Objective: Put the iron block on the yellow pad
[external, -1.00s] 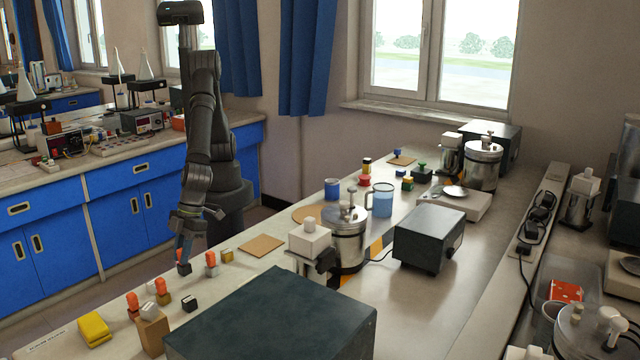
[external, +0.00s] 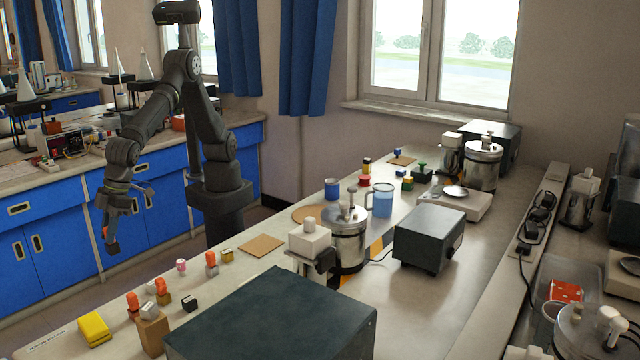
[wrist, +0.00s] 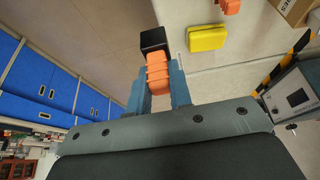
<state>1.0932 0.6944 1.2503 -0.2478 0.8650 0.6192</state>
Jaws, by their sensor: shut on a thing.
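My gripper (external: 109,232) is shut on a small black block (wrist: 153,40) by its ribbed orange handle (wrist: 158,80). It looks like the iron block, though its material cannot be told for sure. In the external view the block (external: 112,249) hangs from the fingers, off the bench's left side and in front of the blue cabinets. The yellow pad (external: 94,329) lies at the near left end of the bench with nothing on it. In the wrist view the yellow pad (wrist: 207,38) is to the right of the held block, apart from it.
Beside the pad stand orange-handled blocks (external: 133,304), a wooden block (external: 152,336) and a small dark block (external: 190,304). A large dark box (external: 270,318) fills the near bench. A brown square pad (external: 261,245) and a pink-white piece (external: 181,265) lie farther along.

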